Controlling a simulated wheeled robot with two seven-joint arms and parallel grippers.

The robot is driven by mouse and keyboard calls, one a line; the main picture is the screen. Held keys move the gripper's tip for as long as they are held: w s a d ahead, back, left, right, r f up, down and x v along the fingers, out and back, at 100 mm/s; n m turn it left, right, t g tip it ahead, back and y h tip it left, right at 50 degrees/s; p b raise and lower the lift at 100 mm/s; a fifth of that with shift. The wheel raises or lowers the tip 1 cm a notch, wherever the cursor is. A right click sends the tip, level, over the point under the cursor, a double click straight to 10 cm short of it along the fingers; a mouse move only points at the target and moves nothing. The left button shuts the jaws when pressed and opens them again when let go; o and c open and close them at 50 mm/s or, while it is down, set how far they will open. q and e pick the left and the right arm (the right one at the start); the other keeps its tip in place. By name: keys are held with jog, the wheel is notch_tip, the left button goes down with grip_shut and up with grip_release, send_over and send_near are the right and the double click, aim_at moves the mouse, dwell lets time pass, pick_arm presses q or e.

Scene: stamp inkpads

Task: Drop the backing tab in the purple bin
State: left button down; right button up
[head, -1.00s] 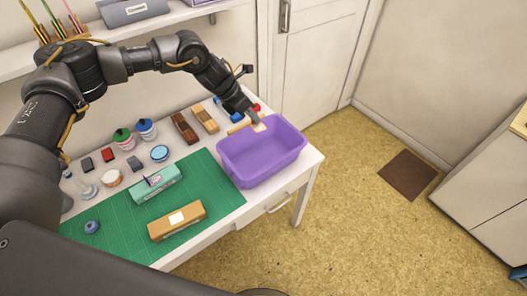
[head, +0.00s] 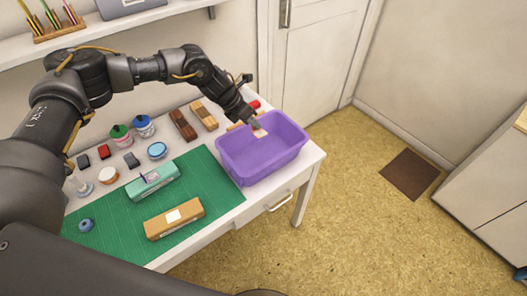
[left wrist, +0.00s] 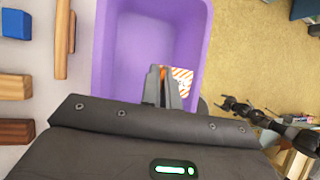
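The purple bin (head: 262,164) stands at the right end of the white table, upright and open at the top. Its inside looks empty in the left wrist view (left wrist: 140,50). My left gripper (head: 256,126) is over the bin's back edge, pointing down. It is shut on the backing tab (head: 260,133), a small pale square. In the left wrist view the tab (left wrist: 183,78) shows orange and white stripes beside the fingers, above the bin. A dark jointed arm, apparently my right one, shows at the right of that view; its gripper (left wrist: 228,103) is too small to read.
A green mat (head: 110,222) holds a teal box (head: 153,181) and a tan box (head: 174,218) with a white label. Wooden blocks (head: 204,116), ink bottles (head: 143,126) and small inkpads stand behind it.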

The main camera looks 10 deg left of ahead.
pick_arm(q)
jog(key=c, duration=2.1)
grip_release()
jog(key=o, duration=0.5)
jog(key=shift+a, duration=0.1)
jog(key=shift+b+v, duration=1.35)
jog(key=shift+v, duration=4)
